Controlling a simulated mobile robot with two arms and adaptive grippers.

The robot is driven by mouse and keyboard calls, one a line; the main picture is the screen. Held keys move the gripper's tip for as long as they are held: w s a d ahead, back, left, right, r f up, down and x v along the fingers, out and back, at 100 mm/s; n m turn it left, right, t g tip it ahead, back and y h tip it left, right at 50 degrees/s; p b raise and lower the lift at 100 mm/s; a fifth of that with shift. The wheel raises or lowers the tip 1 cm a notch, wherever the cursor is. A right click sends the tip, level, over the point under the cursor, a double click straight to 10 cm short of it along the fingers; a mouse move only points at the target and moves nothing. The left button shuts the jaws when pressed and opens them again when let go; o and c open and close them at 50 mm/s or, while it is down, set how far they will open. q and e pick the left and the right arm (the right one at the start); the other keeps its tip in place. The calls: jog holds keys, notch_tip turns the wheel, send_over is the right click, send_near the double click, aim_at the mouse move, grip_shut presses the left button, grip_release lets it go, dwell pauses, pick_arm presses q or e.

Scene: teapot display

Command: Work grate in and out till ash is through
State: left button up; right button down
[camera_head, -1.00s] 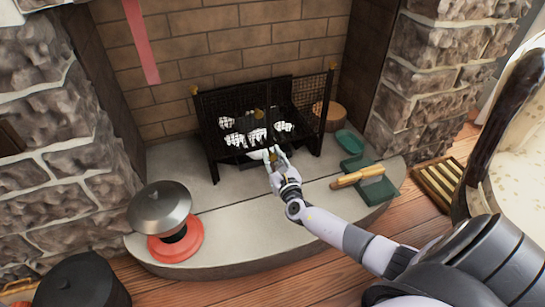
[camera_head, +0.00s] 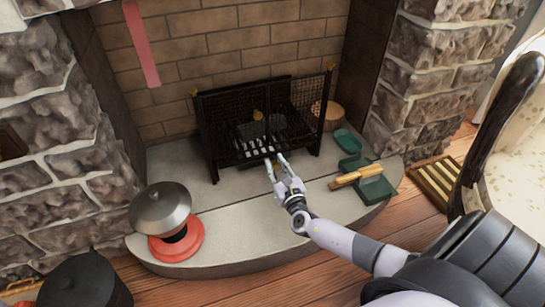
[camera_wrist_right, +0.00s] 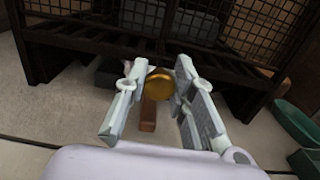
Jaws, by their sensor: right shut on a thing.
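The black fire grate (camera_head: 262,125) stands on the hearth with dark bars and mesh sides. Whitish ash (camera_head: 258,147) shows as strips between its front bars, with dark lumps behind. My right gripper (camera_head: 276,162) is at the grate's low front edge. In the right wrist view my right gripper (camera_wrist_right: 158,88) has its two fingers on either side of a round brass knob (camera_wrist_right: 159,84) and is shut on it. A brown bar (camera_wrist_right: 148,114) lies below the knob. My left gripper is out of view.
A green dish (camera_head: 347,140) and a green dustpan with a wooden-handled brush (camera_head: 356,176) lie at the right. A log (camera_head: 328,115) stands behind the grate's right side.

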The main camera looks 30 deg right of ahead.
jog(key=shift+s+a+f, duration=0.15)
jog(key=c, duration=1.8)
grip_release()
jog(key=o, duration=0.4)
jog(key=shift+s, duration=0.1)
jog(key=shift+o, duration=0.2)
jog(key=v, duration=1.2)
